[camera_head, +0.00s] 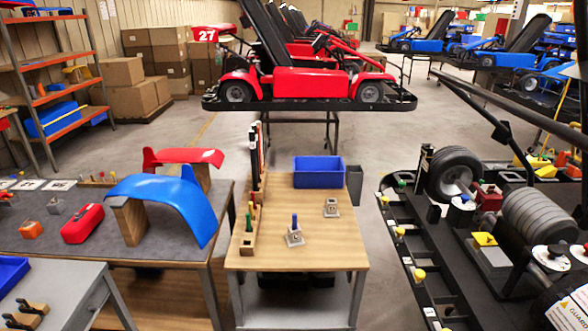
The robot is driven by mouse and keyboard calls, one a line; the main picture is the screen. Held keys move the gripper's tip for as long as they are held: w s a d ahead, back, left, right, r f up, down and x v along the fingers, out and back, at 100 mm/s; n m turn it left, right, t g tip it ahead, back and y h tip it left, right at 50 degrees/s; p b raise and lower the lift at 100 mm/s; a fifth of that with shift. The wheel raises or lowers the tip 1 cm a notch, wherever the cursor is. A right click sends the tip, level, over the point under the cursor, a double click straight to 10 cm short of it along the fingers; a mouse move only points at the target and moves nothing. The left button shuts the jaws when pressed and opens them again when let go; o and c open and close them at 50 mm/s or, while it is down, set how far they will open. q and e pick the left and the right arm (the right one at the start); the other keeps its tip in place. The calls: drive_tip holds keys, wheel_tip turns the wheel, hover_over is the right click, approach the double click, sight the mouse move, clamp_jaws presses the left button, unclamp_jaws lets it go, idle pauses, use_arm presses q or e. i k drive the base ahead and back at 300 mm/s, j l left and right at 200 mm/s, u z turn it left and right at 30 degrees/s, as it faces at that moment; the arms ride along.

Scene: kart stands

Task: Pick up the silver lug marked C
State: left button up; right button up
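No lug letter is readable in the head view. A small grey metal piece with a blue upright pin (294,237) stands near the middle of the wooden bench (340,257). A second grey piece (331,208) with a dark opening sits behind it to the right. I cannot tell which of these, if any, bears a C. Neither of my grippers shows in the view.
The bench holds a blue bin (319,172) and a wooden rack of tools (250,222). A black kart frame with tyres (454,175) fills the right. Bare floor (385,290) separates bench and frame.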

sight(293, 238)
drive_tip(key=i+j, duration=1.1)
drive_tip(key=i+z, duration=0.05)
